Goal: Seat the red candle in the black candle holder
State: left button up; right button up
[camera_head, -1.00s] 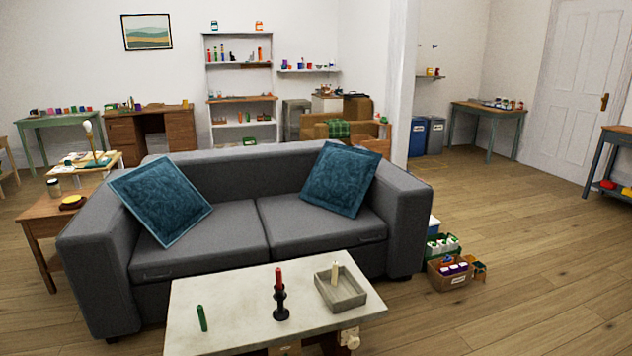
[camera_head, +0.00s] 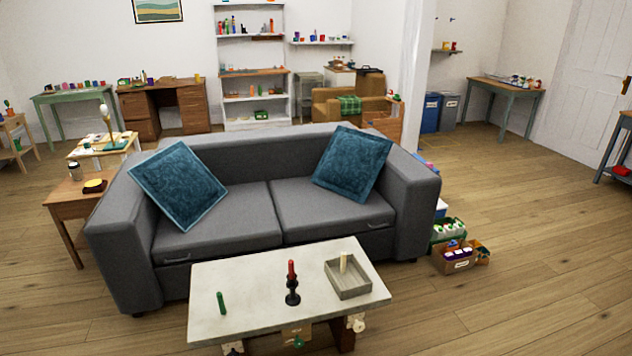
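The red candle (camera_head: 292,270) stands upright at the top of the black candle holder (camera_head: 292,293), near the middle of the pale coffee table (camera_head: 240,304). It looks in line with the holder; how deep it sits cannot be told at this size. Neither of my grippers shows in the head view.
A grey sofa (camera_head: 265,149) with two teal cushions stands right behind the table. A box of jars (camera_head: 458,258) sits on the floor to the right. A wooden side table (camera_head: 65,196) is at the left. The wooden floor at the right (camera_head: 530,270) is open.

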aim_at(294, 298)
jog(key=i+j, duration=0.2)
jog(key=i, duration=0.25)
jog(key=i+j+u, duration=0.1)
jog(key=i+j, duration=0.15)
jog(key=i, duration=0.2)
